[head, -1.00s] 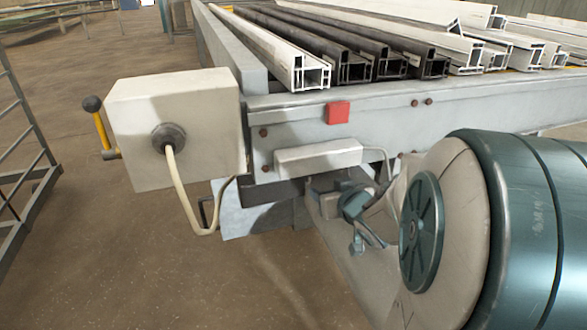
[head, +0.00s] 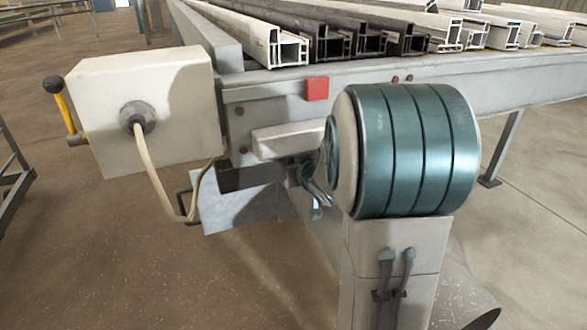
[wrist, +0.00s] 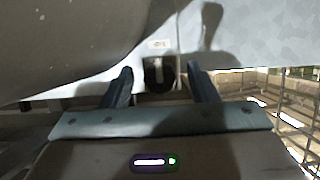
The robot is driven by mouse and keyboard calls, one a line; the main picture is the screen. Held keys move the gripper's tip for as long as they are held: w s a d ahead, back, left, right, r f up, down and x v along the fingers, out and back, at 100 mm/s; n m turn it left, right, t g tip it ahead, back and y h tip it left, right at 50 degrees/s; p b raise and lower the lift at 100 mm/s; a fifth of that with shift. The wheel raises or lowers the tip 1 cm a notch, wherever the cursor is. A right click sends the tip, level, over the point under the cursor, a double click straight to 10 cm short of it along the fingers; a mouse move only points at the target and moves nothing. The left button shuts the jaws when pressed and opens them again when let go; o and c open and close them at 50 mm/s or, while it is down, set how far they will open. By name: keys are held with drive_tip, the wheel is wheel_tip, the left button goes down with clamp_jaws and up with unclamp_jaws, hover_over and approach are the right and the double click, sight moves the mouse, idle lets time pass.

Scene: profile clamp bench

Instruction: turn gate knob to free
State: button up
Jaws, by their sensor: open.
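A yellow lever with a black ball end (head: 53,84) sticks up at the left side of a pale box on the bench corner; I cannot tell whether it is the gate knob. In the wrist view my gripper (wrist: 160,73) is open, its two dark fingers apart with nothing held. A dark rounded fitting (wrist: 154,76) shows beyond and between the fingertips, below a small white label (wrist: 159,44). I cannot tell whether they touch it. In the head view my arm hides most of the area around my gripper.
The pale box (head: 178,115) has a cable hanging below it. A red block (head: 316,88) sits on the bench's front beam (head: 270,98). White and dark profiles (head: 333,42) lie on top. A grey plate (head: 235,200) hangs under the corner. Open floor lies front left.

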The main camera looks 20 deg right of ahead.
drive_tip(key=c, duration=1)
drive_tip(key=shift+o, duration=0.2)
